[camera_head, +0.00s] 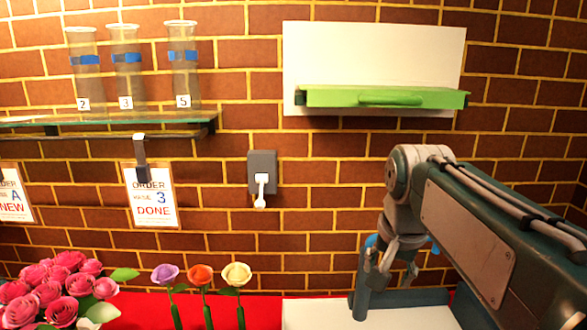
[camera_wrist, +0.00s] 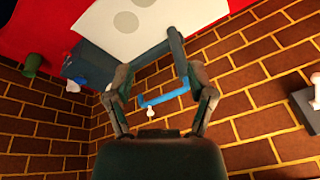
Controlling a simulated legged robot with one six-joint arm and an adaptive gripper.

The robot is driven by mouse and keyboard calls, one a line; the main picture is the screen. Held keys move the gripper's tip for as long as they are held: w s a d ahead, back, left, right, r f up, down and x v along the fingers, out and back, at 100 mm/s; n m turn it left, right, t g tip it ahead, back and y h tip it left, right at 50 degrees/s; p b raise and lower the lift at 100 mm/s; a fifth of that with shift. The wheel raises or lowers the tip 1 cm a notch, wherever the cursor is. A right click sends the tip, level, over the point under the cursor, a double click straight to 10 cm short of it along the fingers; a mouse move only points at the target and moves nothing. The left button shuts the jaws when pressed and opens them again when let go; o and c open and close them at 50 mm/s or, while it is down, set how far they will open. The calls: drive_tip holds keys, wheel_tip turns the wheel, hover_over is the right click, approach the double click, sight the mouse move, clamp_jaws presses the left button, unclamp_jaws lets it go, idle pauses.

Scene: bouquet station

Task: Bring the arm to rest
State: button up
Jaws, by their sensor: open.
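My arm comes in from the right in the head view, and my gripper (camera_head: 385,265) hangs down at its end in front of the brick wall. In the wrist view my gripper (camera_wrist: 156,75) has its two fingers spread well apart. Nothing is held between them. A blue bar (camera_wrist: 165,97) shows beyond the fingers in the wrist view. A bit of blue (camera_head: 371,241) also shows beside the gripper in the head view. I cannot tell whether the gripper touches anything.
A glass shelf (camera_head: 150,122) at the upper left holds vases. A white panel (camera_head: 375,50) carries a green ledge (camera_head: 385,98). A grey wall switch (camera_head: 262,165) is on the wall. Pink roses (camera_head: 60,285) and single flowers (camera_head: 200,275) stand at the lower left.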

drive_tip(key=s+f+n+t, duration=0.2)
drive_tip(key=s+f+n, duration=0.4)
drive_tip(key=s+f, duration=0.4)
drive_tip(key=s, duration=0.4)
drive_tip(key=shift+s+f+t, duration=0.15)
drive_tip(key=shift+f+t, duration=0.15)
drive_tip(key=shift+f, duration=0.05)
idle(0.9)
drive_tip(key=shift+c, duration=0.9)
drive_tip(key=shift+s, duration=0.1)
